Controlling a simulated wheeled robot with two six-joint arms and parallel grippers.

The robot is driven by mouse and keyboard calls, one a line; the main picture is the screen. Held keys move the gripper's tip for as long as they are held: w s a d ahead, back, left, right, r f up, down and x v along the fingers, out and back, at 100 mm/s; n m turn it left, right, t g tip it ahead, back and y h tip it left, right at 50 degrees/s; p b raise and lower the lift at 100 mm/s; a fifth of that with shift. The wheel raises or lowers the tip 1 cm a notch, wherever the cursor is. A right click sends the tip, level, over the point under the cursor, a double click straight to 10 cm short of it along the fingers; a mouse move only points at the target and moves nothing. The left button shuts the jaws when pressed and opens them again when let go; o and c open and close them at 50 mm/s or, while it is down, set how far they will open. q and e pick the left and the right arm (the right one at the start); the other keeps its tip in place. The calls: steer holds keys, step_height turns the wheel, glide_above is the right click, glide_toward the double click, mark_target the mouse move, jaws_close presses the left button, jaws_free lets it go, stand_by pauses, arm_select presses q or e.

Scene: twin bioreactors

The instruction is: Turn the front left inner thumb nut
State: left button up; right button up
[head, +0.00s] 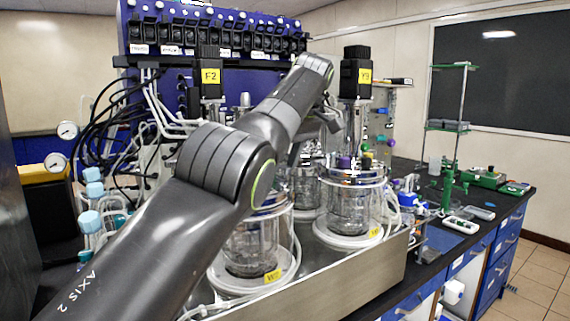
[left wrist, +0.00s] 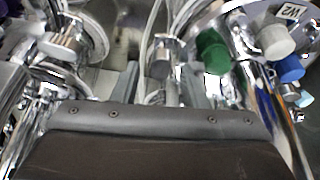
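My left arm crosses the head view from the lower left, over the left glass vessel (head: 252,246), and bends down behind its own links. My left gripper (head: 318,128) is small and partly hidden there, near the vessel tops. In the left wrist view the dark gripper body fills the bottom, and two pale finger parts stand apart beyond it (left wrist: 163,92). A chrome knurled nut (left wrist: 164,55) on a post shows just beyond the gap; I cannot tell whether the fingers touch it. Another chrome nut (left wrist: 64,46) shows at the left. I cannot tell which is the front left inner one.
The right glass vessel (head: 354,205) stands beside the left one on a steel base (head: 370,280). A green cap (left wrist: 212,52) and a blue cap (left wrist: 290,69) are close to the gripper. Black motors (head: 356,74), tubing and bottles crowd the bench.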

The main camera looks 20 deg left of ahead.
steer(key=shift+w+d, duration=0.15)
steer(key=shift+d, duration=0.05)
arm_select(q)
jaws_close()
